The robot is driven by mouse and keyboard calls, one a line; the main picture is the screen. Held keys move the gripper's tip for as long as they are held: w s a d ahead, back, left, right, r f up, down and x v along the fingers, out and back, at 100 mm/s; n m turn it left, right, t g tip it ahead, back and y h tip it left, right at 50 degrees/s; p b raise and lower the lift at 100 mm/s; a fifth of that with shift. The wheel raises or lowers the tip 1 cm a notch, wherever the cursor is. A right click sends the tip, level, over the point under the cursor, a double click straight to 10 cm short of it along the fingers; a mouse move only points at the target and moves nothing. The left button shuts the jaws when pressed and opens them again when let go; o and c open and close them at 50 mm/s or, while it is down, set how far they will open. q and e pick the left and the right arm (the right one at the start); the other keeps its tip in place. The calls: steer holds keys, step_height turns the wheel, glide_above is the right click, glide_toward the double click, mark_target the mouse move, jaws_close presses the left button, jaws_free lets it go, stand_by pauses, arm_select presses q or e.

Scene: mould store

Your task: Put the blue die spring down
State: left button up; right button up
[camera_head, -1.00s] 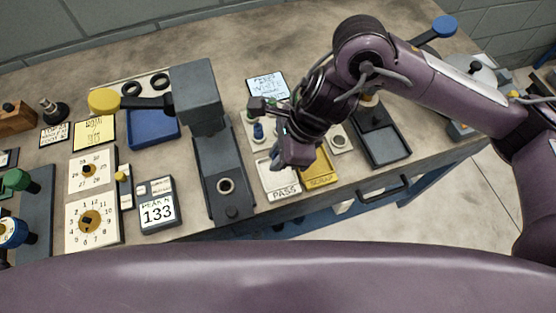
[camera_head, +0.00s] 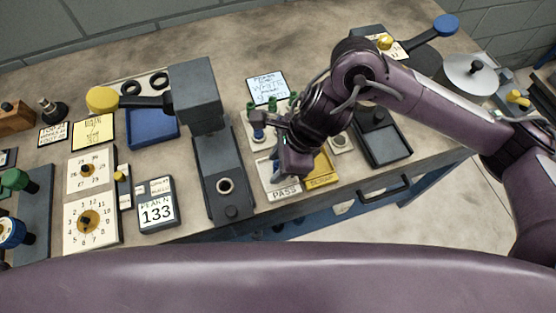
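A small blue piece (camera_head: 258,134), which looks like the blue die spring, shows upright at the pale rack (camera_head: 252,143), just left of my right gripper. My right gripper (camera_head: 276,145) is low over the rack and the back of the white PASS tray (camera_head: 285,193), pointing down. Its wrist hides much of the space between its fingers, so I cannot tell whether it is shut on anything. Several green pieces (camera_head: 279,105) stand behind it at the rack. My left gripper is not in view.
A yellow SCRAP tray (camera_head: 322,172) is right of the PASS tray. A grey press-like stand (camera_head: 214,165) rises close on the left. A dark tray (camera_head: 385,143) lies to the right. A blue tray (camera_head: 152,127) is farther left. Bare bench shows behind.

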steer(key=shift+r, duration=0.15)
steer(key=v, duration=1.2)
stand_by(0.3)
